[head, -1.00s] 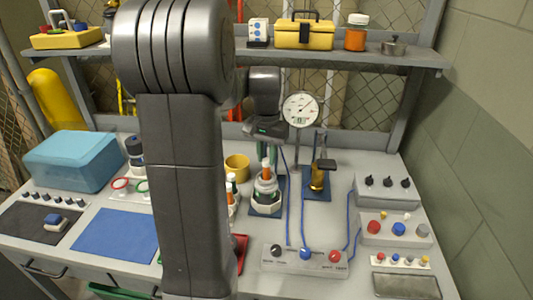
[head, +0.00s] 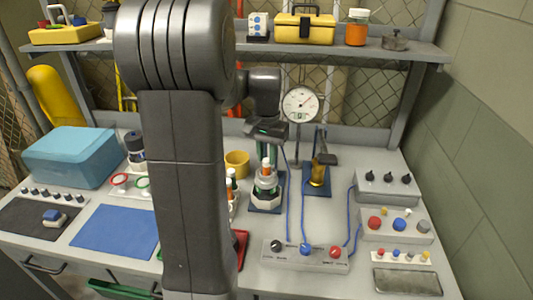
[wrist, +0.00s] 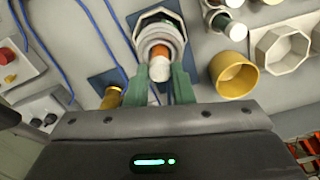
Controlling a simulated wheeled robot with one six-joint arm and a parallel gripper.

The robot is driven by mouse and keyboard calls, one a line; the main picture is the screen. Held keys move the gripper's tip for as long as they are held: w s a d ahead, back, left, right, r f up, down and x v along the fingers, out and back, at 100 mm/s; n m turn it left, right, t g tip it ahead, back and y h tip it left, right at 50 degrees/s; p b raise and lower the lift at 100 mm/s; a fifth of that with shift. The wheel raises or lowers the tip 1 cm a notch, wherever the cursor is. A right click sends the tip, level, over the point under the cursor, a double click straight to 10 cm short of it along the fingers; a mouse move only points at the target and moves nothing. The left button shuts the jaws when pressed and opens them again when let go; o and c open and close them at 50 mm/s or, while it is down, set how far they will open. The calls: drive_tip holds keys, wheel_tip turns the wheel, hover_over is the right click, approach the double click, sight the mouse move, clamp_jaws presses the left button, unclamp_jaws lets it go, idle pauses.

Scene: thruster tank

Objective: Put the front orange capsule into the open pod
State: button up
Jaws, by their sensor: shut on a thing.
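An orange capsule with a white tip (head: 266,166) is upright between the green fingers of my gripper (head: 267,152). The white open pod (head: 266,190) is directly below it on a dark blue mat. In the wrist view, my gripper (wrist: 161,80) is shut on the capsule (wrist: 158,67), and its orange body lines up with the round opening of the pod (wrist: 154,30). The capsule's lower end is hidden by the pod's rim, and I cannot tell how deep it is.
A dial gauge (head: 300,104) stands behind the pod, and a brass piece (head: 317,176) stands to its right. A yellow cup (head: 237,163) is at the left; it also shows in the wrist view (wrist: 234,74). Blue cables run to a control box (head: 305,257) in front.

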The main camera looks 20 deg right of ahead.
drive_tip(key=shift+f, duration=0.5)
drive_tip(key=o, duration=0.8)
drive_tip(key=shift+o, duration=0.2)
drive_tip(key=shift+r, duration=0.1)
wheel_tip(320, 180, up, 14)
drive_tip(key=shift+f, duration=0.2)
wheel_tip(320, 180, down, 14)
drive_tip(key=shift+r, duration=0.3)
idle(0.7)
